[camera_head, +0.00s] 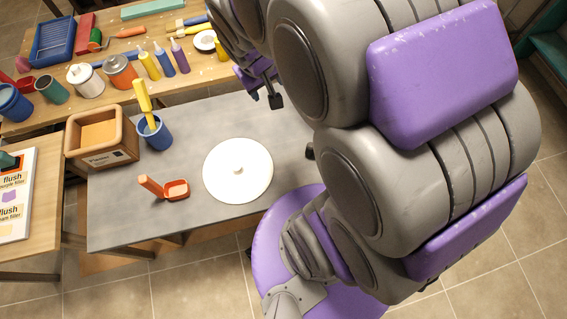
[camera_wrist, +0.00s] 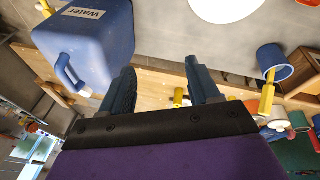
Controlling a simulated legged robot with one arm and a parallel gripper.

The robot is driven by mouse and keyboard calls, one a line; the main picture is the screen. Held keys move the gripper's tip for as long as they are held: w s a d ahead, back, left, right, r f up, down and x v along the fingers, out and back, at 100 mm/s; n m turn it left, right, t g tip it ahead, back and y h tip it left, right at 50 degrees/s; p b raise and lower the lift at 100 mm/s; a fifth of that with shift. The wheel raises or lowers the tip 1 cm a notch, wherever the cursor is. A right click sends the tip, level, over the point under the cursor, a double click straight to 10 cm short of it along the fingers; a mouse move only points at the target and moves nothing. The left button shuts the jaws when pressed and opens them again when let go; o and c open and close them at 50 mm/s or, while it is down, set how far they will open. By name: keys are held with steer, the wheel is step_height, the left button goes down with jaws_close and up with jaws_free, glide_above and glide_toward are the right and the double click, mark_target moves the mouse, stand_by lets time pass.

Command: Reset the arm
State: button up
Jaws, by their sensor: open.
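My gripper (camera_wrist: 160,75) is open in the wrist view, its two dark fingers apart with nothing between them. In the head view, my gripper (camera_head: 264,97) shows small beside my large grey and purple arm, above the far part of the grey table (camera_head: 200,125). A blue jug labelled "Water" (camera_wrist: 85,35) is at the upper left of the wrist view, beyond the left finger. I cannot make it out in the head view, where my arm covers the right side of the table.
The grey table holds a white disc (camera_head: 238,171), an orange scoop (camera_head: 176,190), a blue cup (camera_head: 155,132) with a yellow-handled tool, and a wooden box (camera_head: 102,137). The wooden workbench (camera_head: 215,72) behind is crowded with bottles, pots and tools. Tiled floor (camera_head: 190,290) is clear in front.

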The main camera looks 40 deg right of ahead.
steer(key=s+a+g+y+b, duration=0.1)
steer(key=s+a, duration=0.2)
steer(key=s, duration=0.3)
steer(key=s+a+g+y+b, duration=0.1)
steer(key=s+a, duration=0.2)
steer(key=s, duration=0.4)
steer(key=s+a+f+g+b, duration=0.1)
steer(key=s+a+g, duration=0.1)
steer(key=s, duration=0.5)
steer(key=shift+a+n+y, duration=0.3)
steer(key=shift+a+y, duration=0.1)
steer(key=shift+a, duration=0.15)
steer(key=shift+r, duration=0.2)
steer(key=shift+c, duration=0.2)
